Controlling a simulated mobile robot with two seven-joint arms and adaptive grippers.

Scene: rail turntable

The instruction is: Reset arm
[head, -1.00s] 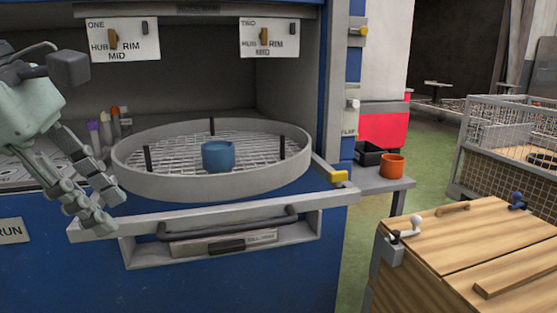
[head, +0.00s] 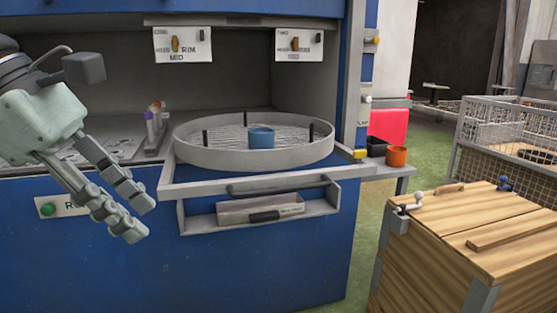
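My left gripper (head: 139,219) hangs at the left of the head view, pointing down and right. Its two fingers are apart with nothing between them. It appears in front of the blue machine front, left of the grey rail (head: 262,182) and clear of the turntable in the picture. The round grey turntable (head: 254,159) has a mesh floor, a raised rim and several dark upright pegs. A blue cup (head: 261,138) stands upright on its mesh. My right gripper is not in view.
A drawer-like tray (head: 262,212) sits below the rail. A green button (head: 47,209) is beside the gripper. Two label plates (head: 182,45) hang above. An orange cup (head: 396,156) stands on a side shelf. A wooden box (head: 480,235) and wire cage (head: 510,140) are at right.

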